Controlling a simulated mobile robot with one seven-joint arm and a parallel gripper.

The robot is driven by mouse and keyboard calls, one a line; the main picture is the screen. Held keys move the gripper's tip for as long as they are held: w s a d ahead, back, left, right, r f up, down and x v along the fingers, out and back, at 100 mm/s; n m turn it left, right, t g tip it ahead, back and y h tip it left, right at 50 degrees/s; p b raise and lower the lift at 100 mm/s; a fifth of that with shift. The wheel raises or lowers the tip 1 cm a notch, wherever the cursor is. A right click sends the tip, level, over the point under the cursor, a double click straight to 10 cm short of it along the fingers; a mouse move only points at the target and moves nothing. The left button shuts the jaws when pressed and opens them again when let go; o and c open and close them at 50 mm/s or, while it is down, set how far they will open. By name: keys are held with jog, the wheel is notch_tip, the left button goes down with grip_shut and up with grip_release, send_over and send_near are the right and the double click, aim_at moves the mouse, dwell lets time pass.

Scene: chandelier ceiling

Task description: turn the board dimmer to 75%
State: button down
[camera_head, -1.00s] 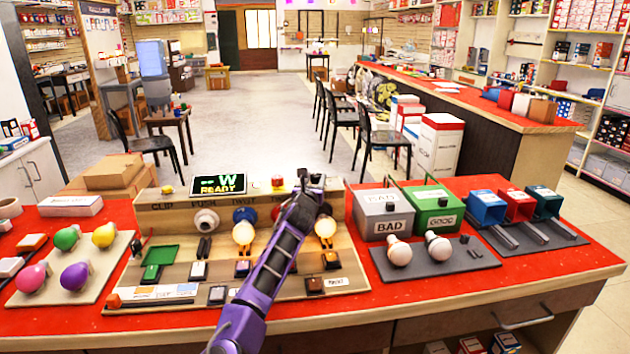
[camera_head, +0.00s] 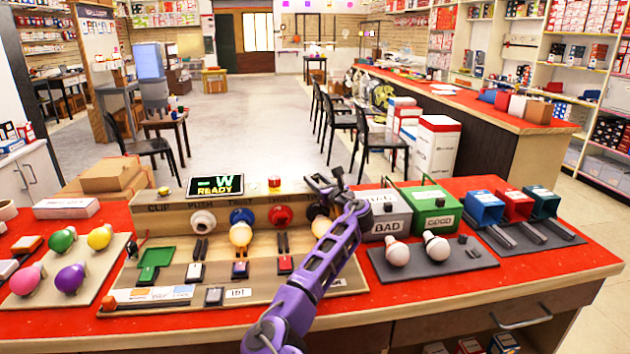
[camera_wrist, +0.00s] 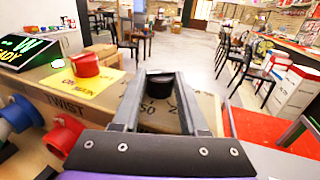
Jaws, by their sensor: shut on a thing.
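The board (camera_head: 150,215) stands on the red counter, with a dark display (camera_head: 215,185) reading "W READY". In the wrist view the dimmer is a black round knob (camera_wrist: 160,82) on the board's top, with a "50" mark on the wood just in front of it. Other marks are partly hidden by the fingers. My gripper (camera_wrist: 163,85) is shut on the knob, one finger on each side. In the head view my gripper (camera_head: 322,184) is at the right end of the board's top and hides the knob. The knob's pointer cannot be made out.
A red button (camera_wrist: 84,63) on a yellow plate sits left of my gripper. The grey BAD box (camera_head: 388,212) and green GOOD box (camera_head: 434,210) stand close on the right.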

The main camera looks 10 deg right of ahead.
jog(key=shift+n+g+y, duration=0.3)
jog(key=shift+n+y, duration=0.2)
jog(key=shift+y, duration=0.2)
jog(key=shift+c, duration=2.3)
grip_release()
jog(key=p+v, duration=0.1)
jog(key=v, duration=1.6)
jog(key=shift+s, duration=0.15)
